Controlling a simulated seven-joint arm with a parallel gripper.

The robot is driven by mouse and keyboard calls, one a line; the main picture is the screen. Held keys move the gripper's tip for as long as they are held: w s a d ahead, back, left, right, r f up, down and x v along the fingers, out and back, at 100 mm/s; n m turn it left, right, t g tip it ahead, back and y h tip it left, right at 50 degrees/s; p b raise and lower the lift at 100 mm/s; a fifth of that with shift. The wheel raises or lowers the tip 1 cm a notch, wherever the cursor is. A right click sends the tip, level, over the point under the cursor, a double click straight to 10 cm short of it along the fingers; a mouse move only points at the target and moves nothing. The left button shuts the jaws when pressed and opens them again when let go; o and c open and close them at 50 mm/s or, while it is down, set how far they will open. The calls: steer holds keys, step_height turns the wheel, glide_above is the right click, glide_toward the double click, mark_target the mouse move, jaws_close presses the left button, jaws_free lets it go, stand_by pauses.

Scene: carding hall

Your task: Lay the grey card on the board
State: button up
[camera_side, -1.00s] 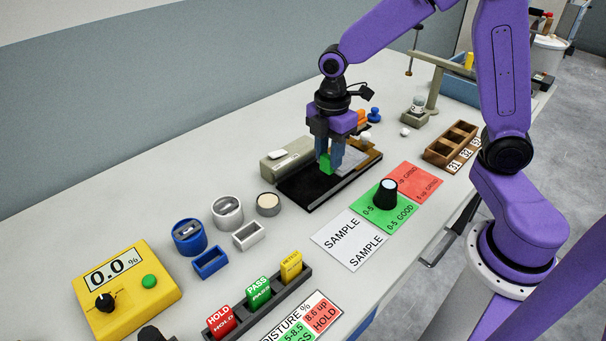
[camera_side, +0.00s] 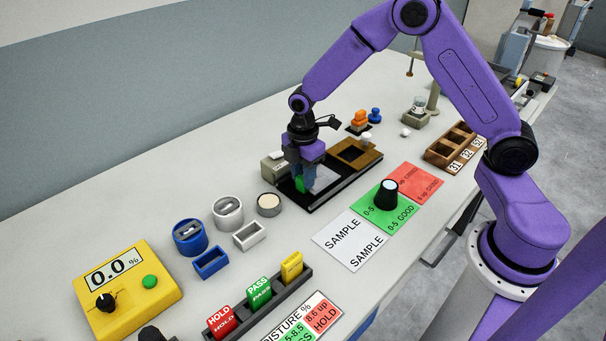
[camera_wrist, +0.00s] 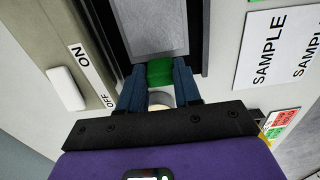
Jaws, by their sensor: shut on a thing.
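The grey card (camera_side: 325,179) shows over the black board (camera_side: 317,205) in the side view, close against my gripper (camera_side: 303,184). In the wrist view the card (camera_wrist: 158,28) reaches away from the fingers, with dark board surface along its sides. A green block (camera_wrist: 160,72) sits at the card's near edge. My gripper (camera_wrist: 160,84) is shut on this green block, which also shows in the side view (camera_side: 300,185). I cannot tell whether the card touches the board or is just above it.
A beige box with a white switch (camera_wrist: 66,88) stands close on the left in the wrist view. A brown frame (camera_side: 357,153) sits at the board's far right end. The sample card (camera_side: 345,240) and a round tin (camera_side: 268,204) lie nearby.

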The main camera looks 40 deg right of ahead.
steer(key=shift+f, duration=0.25)
steer(key=o, duration=1)
steer(key=shift+o, duration=0.2)
step_height(320, 180, up, 12)
steer(key=s+a+r+m, duration=0.1)
steer(key=s+a+r, duration=0.1)
steer(key=s, duration=0.6)
steer(key=s+a+r+m, duration=0.1)
steer(key=s+r+m, duration=0.1)
steer(key=s, duration=0.6)
steer(key=s+d+m, duration=0.1)
steer(key=s+d, duration=0.1)
steer(key=s, duration=0.5)
steer(key=s+d+f+m, duration=0.1)
steer(key=s+d, duration=0.1)
steer(key=s, duration=0.4)
steer(key=shift+s+d, duration=0.3)
steer(key=shift+s, duration=0.05)
